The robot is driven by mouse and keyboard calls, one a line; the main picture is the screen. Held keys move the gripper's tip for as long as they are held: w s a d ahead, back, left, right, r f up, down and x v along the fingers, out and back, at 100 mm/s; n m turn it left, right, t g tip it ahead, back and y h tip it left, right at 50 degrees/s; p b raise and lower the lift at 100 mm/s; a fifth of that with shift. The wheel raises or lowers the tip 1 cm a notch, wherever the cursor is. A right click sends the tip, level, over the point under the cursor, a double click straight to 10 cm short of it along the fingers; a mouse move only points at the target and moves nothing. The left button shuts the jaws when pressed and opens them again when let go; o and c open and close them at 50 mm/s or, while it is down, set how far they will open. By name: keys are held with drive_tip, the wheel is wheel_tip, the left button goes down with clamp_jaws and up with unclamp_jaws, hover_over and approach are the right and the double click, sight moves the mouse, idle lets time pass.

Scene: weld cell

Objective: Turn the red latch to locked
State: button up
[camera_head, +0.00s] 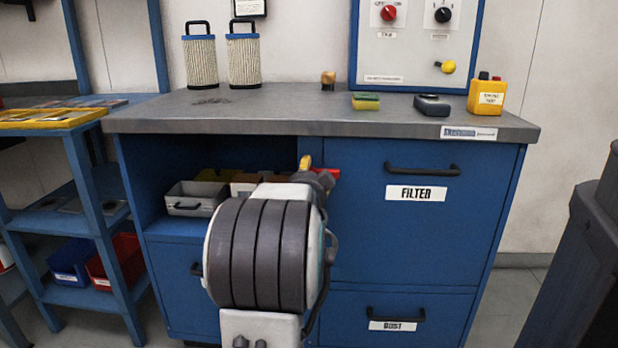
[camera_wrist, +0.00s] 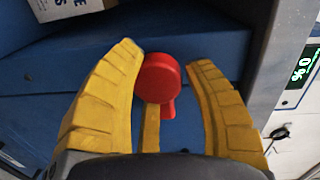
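The red latch (camera_wrist: 158,80) shows in the wrist view as a round red knob with a short tab pointing down. It lies between the yellow fingers of my open gripper (camera_wrist: 163,58). The left finger is close beside the knob; a small gap shows at the right finger. A third yellow finger shows below the knob; I cannot tell whether any finger touches it. In the head view a bit of the red latch (camera_head: 333,172) shows on the blue cabinet front, just right of my gripper (camera_head: 306,163). My arm hides most of that area.
The grey worktop (camera_head: 300,122) overhangs the blue cabinet. The FILTER drawer (camera_head: 400,245) and DUST drawer (camera_head: 390,330) are shut. An open shelf with a grey bin (camera_head: 192,200) lies left. In the wrist view a panel with a green display (camera_wrist: 303,65) stands at right.

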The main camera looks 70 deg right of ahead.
drive_tip(key=o, duration=0.4)
drive_tip(key=shift+f, duration=0.1)
drive_tip(key=v, duration=1.2)
idle(0.6)
